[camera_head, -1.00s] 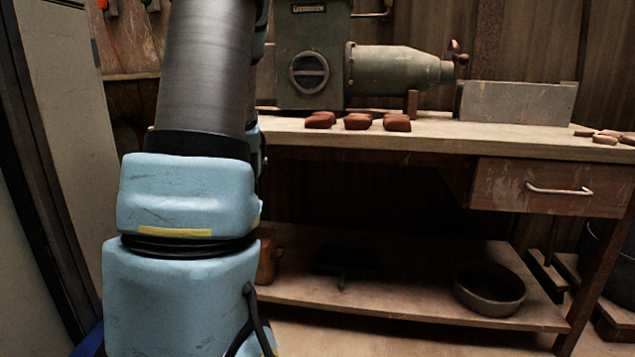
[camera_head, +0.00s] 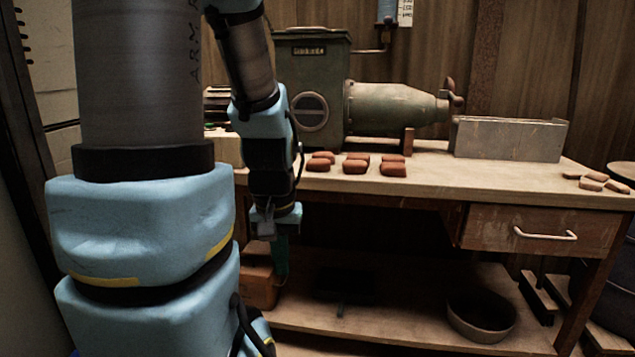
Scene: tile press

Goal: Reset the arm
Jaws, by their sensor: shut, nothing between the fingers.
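My arm fills the left side of the head view, with its large blue and dark grey links in front. Its forearm hangs down in front of the workbench (camera_head: 440,182). My gripper (camera_head: 281,280) points downward below the bench top's front edge, by the orange-brown block (camera_head: 259,287) on the lower shelf. The gripper is small and dark in the picture; its fingers are shut with nothing between them. I cannot tell whether it touches the block.
A green press (camera_head: 390,108) stands on the bench, with several reddish tiles (camera_head: 355,166) before it. A grey metal box (camera_head: 508,138) and paler pieces (camera_head: 591,184) lie to the right. Below are a drawer (camera_head: 540,228), the lower shelf (camera_head: 400,334) and a round pan (camera_head: 482,315).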

